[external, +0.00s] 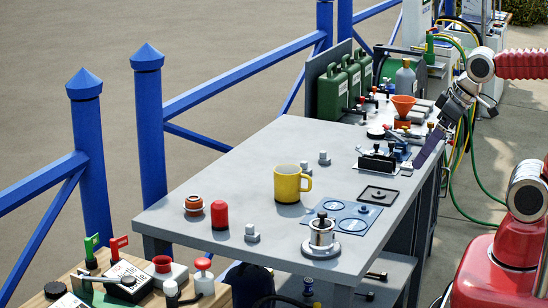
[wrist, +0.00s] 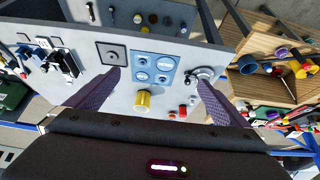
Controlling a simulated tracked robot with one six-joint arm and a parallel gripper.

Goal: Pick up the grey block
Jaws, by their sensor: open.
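Small grey pieces stand on the grey table (external: 240,170). One (external: 252,234) is near the front edge, right of a red cylinder (external: 219,214). Two more are behind the yellow mug (external: 287,184): one close to it (external: 305,168), one farther back (external: 324,158). Each seems to have a narrower top; I cannot tell which is the grey block. My gripper (external: 428,152) is above the table's far right end, away from these pieces. In the wrist view its two dark fingers (wrist: 157,78) are spread wide, with nothing held between them.
A blue plate with round recesses (external: 342,214), a dark square plate (external: 379,195) and a metal pot-like piece (external: 322,236) lie on the right. Green canisters (external: 333,94) and an orange funnel (external: 403,105) stand at the back. Blue railing (external: 150,130) runs along the left.

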